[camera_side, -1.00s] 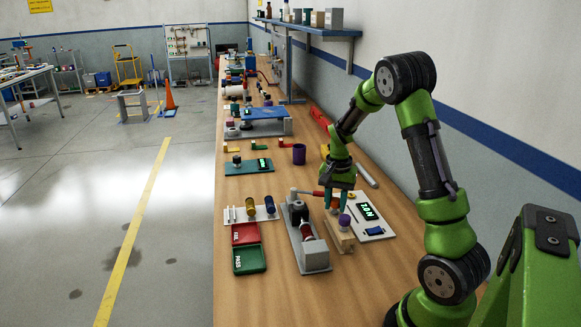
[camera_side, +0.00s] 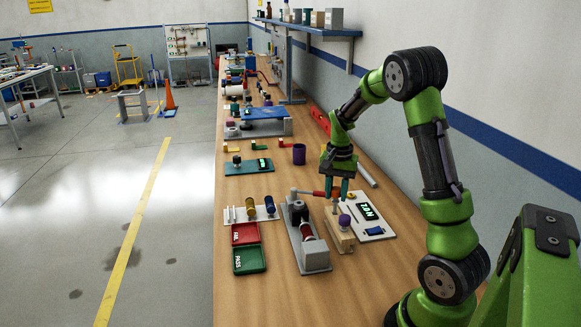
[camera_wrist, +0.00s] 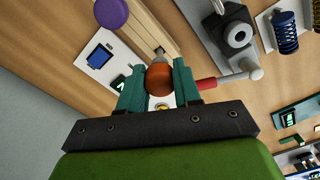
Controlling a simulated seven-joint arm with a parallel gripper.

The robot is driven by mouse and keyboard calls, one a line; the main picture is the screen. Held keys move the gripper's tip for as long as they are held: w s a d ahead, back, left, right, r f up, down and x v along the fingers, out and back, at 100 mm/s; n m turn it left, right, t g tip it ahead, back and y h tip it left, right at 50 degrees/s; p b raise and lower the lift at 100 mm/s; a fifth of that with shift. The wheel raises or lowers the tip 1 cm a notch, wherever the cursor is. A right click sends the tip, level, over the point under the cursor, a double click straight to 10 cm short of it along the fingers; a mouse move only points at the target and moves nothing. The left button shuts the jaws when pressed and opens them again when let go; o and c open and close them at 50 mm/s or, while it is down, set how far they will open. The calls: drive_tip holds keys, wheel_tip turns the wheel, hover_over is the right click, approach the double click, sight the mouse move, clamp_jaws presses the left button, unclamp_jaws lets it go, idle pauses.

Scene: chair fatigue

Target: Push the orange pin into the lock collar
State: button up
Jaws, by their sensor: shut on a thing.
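My gripper (camera_side: 337,188) is raised above the wooden block near the front of the bench. In the wrist view its two teal fingers (camera_wrist: 158,78) are shut on the round orange end of the orange pin (camera_wrist: 159,82); the rest of the pin is mostly hidden. A small grey tip shows just beyond it, over the wooden block (camera_side: 341,240), which also shows in the wrist view (camera_wrist: 150,22). A grey post (camera_side: 334,207) and a purple knob (camera_side: 344,220) stand on the block. I cannot clearly make out the lock collar.
A grey fixture (camera_side: 316,259) with a red lever (camera_side: 322,194) stands just left of the block; the lever is close to my fingers. A white panel with a green display (camera_side: 367,212) lies to the right. Red (camera_side: 245,234) and green (camera_side: 250,261) trays lie left.

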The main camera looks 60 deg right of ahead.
drive_tip(key=shift+r, duration=0.85)
drive_tip(key=shift+r, duration=0.1)
drive_tip(key=shift+r, duration=1.95)
drive_tip(key=shift+w+a+f, duration=0.15)
drive_tip(key=shift+w+f, duration=0.05)
drive_tip(key=shift+w, duration=0.05)
drive_tip(key=w+a+r, duration=0.3)
drive_tip(key=w+r, duration=0.1)
drive_tip(key=w, duration=0.5)
drive_tip(key=shift+a+r, duration=0.2)
drive_tip(key=shift+a, duration=0.1)
drive_tip(key=shift+f, duration=0.1)
